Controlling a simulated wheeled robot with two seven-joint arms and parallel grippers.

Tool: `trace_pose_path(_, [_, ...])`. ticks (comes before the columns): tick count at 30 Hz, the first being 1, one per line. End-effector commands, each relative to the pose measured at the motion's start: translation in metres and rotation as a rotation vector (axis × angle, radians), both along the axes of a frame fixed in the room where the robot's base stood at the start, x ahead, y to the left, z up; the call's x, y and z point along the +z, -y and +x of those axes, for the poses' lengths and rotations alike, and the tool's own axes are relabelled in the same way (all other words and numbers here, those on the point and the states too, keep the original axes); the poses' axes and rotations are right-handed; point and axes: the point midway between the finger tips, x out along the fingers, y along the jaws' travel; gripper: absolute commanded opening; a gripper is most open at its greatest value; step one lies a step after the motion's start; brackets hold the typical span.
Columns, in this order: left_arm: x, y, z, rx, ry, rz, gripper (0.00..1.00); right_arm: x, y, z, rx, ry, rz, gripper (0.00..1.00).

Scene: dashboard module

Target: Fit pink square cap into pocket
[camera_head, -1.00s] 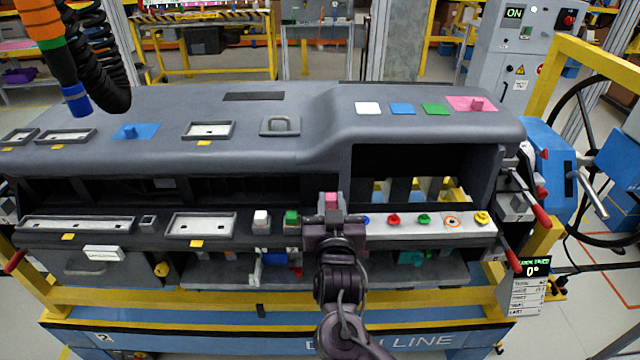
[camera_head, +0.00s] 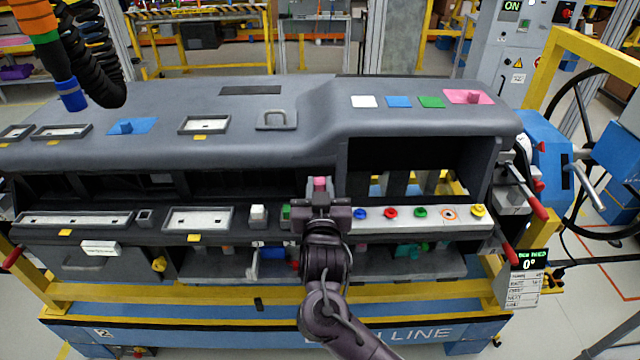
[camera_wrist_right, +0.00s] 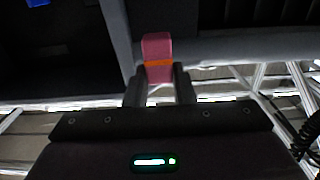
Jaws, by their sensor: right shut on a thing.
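My right gripper (camera_head: 320,193) is shut on the pink square cap (camera_head: 320,183), which stands up between the fingertips in front of the lower dashboard ledge. In the right wrist view the pink cap (camera_wrist_right: 157,46) is upright between the fingers (camera_wrist_right: 159,80), with an orange band across its lower part. A small square pocket (camera_head: 144,216) with a dark rim lies farther left on the ledge. My left gripper is out of view.
Several coloured buttons, such as the red one (camera_head: 391,213), line a light strip right of the gripper. A large dark opening (camera_head: 410,160) is above it. Framed rectangular recesses (camera_head: 198,219) lie left. A coiled hose (camera_head: 98,60) hangs at upper left.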

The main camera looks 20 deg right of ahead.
Motion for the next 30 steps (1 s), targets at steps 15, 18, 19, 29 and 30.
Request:
trace_pose_path(15, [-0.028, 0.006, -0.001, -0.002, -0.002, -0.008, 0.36, -0.043, 0.000, 0.000, -0.001, 0.001, 0.000, 0.02])
trace_pose_path(18, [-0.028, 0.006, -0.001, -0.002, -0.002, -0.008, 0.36, -0.043, 0.000, 0.000, -0.001, 0.001, 0.000, 0.02])
trace_pose_path(19, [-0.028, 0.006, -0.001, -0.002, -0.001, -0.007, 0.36, -0.043, 0.000, 0.000, -0.001, 0.001, 0.000, 0.02])
trace_pose_path(29, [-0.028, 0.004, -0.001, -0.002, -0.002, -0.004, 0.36, -0.043, 0.000, 0.000, 0.000, 0.001, 0.000, 0.02])
trace_pose_path(30, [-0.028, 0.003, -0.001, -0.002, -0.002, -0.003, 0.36, -0.043, 0.000, 0.000, 0.000, 0.001, 0.000, 0.02])
